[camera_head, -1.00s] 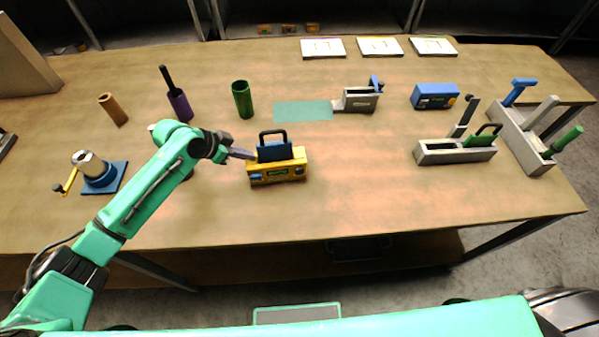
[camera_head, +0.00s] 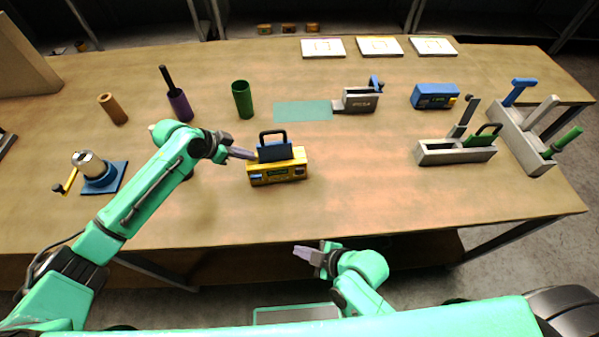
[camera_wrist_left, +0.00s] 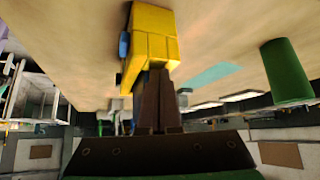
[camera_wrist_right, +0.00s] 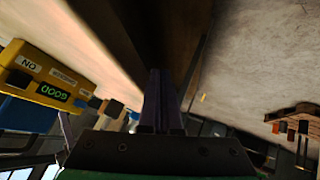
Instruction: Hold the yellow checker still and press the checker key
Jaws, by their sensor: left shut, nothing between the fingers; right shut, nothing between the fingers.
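The yellow checker (camera_head: 262,179) stands near the front of the table, with a blue piece with a black handle (camera_head: 274,148) upright in its top. Its front has a small display with green lettering and small blue parts at both ends; I cannot tell which part is the key. My left gripper (camera_head: 241,153) is shut and empty at the checker's left end. In the left wrist view its fingertips reach the yellow body (camera_wrist_left: 152,45); contact is unclear. My right gripper (camera_head: 302,254) is shut and empty, in front of the table edge. The checker shows in its wrist view (camera_wrist_right: 42,70).
A green cylinder (camera_head: 242,99) and a purple holder (camera_head: 180,104) stand behind the left arm. A blue-based crank device (camera_head: 101,178) is at left. Grey holders (camera_head: 455,154) and a blue box (camera_head: 434,96) are at right.

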